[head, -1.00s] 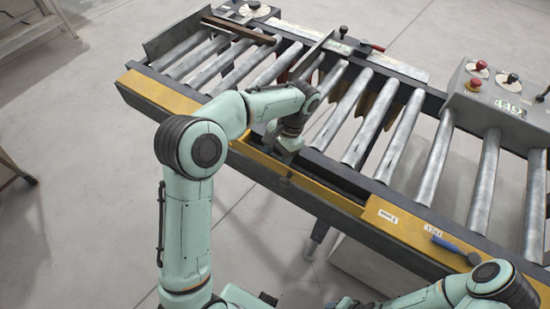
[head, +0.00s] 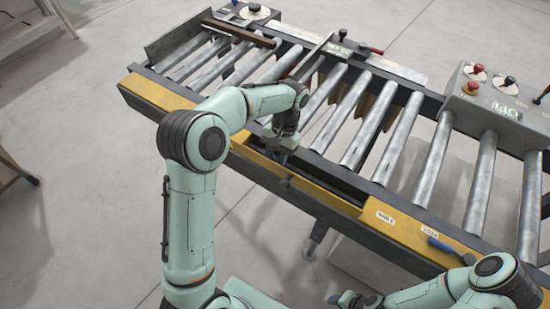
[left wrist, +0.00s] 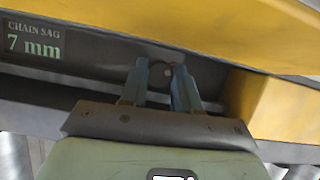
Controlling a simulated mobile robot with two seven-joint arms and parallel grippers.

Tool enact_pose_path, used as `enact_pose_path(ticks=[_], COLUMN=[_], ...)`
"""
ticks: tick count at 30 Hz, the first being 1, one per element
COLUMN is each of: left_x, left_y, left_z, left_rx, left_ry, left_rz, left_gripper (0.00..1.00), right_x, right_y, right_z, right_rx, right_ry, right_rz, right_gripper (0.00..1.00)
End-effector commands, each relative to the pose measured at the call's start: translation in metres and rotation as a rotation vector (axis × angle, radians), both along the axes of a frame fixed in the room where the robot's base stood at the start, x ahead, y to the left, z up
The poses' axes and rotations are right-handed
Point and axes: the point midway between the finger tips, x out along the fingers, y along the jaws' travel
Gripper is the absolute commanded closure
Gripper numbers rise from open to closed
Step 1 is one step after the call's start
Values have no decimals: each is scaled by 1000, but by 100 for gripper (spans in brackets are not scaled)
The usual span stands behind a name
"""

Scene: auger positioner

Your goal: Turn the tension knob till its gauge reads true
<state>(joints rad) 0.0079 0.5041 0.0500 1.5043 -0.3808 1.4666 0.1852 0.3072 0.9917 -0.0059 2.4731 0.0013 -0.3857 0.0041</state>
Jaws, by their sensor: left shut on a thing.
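In the left wrist view a small gauge display (left wrist: 36,42) reads "CHAIN SAG 7 mm" at the upper left. A dark round tension knob (left wrist: 161,72) sits in the recess under the yellow rail. My left gripper (left wrist: 160,80) has a finger on each side of the knob and is shut on it. In the head view my left gripper (head: 277,156) reaches down to the conveyor's near side; the knob is hidden there. My right gripper (head: 346,300) is at the bottom edge, partly cut off, away from the conveyor; its jaws are too small to judge.
The roller conveyor (head: 352,133) runs across the view with a yellow near rail (head: 160,92). A blue-handled tool (head: 443,244) lies on the rail at right. A control box (head: 495,98) with knobs and a red button stands at the right. Open floor lies in front.

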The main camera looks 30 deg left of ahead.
Motion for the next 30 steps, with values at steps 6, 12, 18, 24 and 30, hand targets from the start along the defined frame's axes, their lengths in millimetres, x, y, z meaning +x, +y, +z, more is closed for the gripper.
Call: enact_pose_path(ticks=[6, 12, 18, 24, 30], left_x=[0, 0, 0, -1, -1], left_y=[2, 3, 4, 4, 4], left_z=[1, 1, 0, 0, -1], left_rx=[2, 2, 2, 2, 3], left_ry=[1, 1, 1, 1, 1], left_rz=[184, 320, 409, 452, 462], left_gripper=[99, 100, 100, 100, 100], right_x=[8, 11, 13, 13, 13], right_y=[0, 0, 0, 0, 0], right_z=[8, 11, 12, 13, 13], right_rx=[0, 0, 0, 0, 0], right_ry=[-9, -12, -15, -16, -16], right_rz=[0, 0, 0, 0, 0], right_gripper=[57, 57, 57, 57, 57])
